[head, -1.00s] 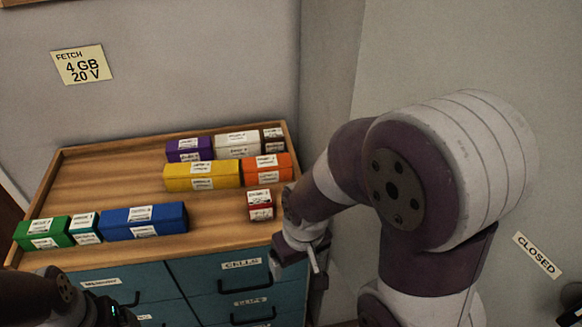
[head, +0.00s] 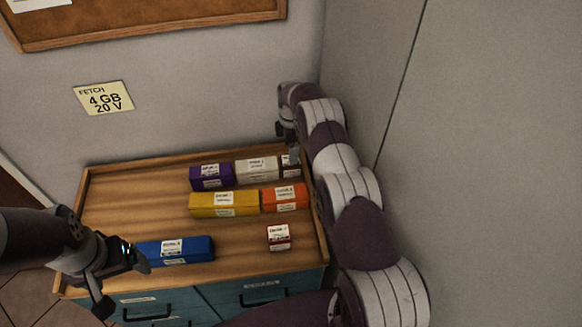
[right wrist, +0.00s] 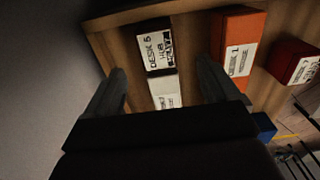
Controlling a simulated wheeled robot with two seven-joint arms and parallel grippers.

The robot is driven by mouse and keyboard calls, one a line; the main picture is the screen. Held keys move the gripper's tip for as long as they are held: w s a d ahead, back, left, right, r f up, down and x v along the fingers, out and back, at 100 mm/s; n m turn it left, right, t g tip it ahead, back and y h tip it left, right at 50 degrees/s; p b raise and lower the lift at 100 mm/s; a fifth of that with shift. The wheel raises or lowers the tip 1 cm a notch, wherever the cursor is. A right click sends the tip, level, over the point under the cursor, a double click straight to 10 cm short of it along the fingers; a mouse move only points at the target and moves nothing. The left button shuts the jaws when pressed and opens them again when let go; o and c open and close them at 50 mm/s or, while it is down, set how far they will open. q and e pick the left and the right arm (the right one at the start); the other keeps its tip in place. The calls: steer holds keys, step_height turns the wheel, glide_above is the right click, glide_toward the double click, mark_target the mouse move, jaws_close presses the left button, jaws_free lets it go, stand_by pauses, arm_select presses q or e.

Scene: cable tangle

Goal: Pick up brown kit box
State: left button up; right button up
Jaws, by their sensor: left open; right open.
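The brown kit box (head: 290,172) is a small dark box with white labels, at the back right corner of the wooden cabinet top (head: 130,205). My left gripper (head: 122,284) is open and empty at the front left, over the blue box (head: 200,250).
A white box (head: 257,177) stands left of the brown box, with a purple box (head: 211,181) beyond. Orange (head: 284,205) and yellow (head: 224,211) boxes stand in front. A red box (head: 279,243) is nearer. A wall rises close on the right.

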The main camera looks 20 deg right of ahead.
mark_target(291, 166)
steer(key=f+b, duration=0.1)
steer(key=f, duration=0.1)
steer(key=f+b, duration=0.1)
steer(key=f, duration=0.1)
steer(key=w+f+b, duration=0.1)
steer(key=f+b, duration=0.1)
steer(key=shift+d+f, duration=0.1)
steer(key=shift+f, duration=0.05)
steer(key=f+b, duration=0.2)
steer(key=s+f+b, duration=0.1)
steer(key=shift+f+b, duration=0.35)
steer(key=shift+b, duration=0.05)
steer(key=shift+w+f, duration=0.15)
steer(key=shift+f, duration=0.05)
steer(key=shift+w, duration=0.2)
steer(key=shift+s+r, duration=0.15)
steer(key=shift+r, duration=0.1)
steer(key=c, duration=1.2)
arm_select(q)
step_height(291, 166, down, 10)
steer(key=shift+w+r, duration=0.2)
steer(key=shift+w, duration=0.1)
arm_select(e)
steer(key=shift+f, duration=0.1)
steer(key=shift+c, duration=0.2)
arm_select(q)
steer(key=shift+f, duration=0.1)
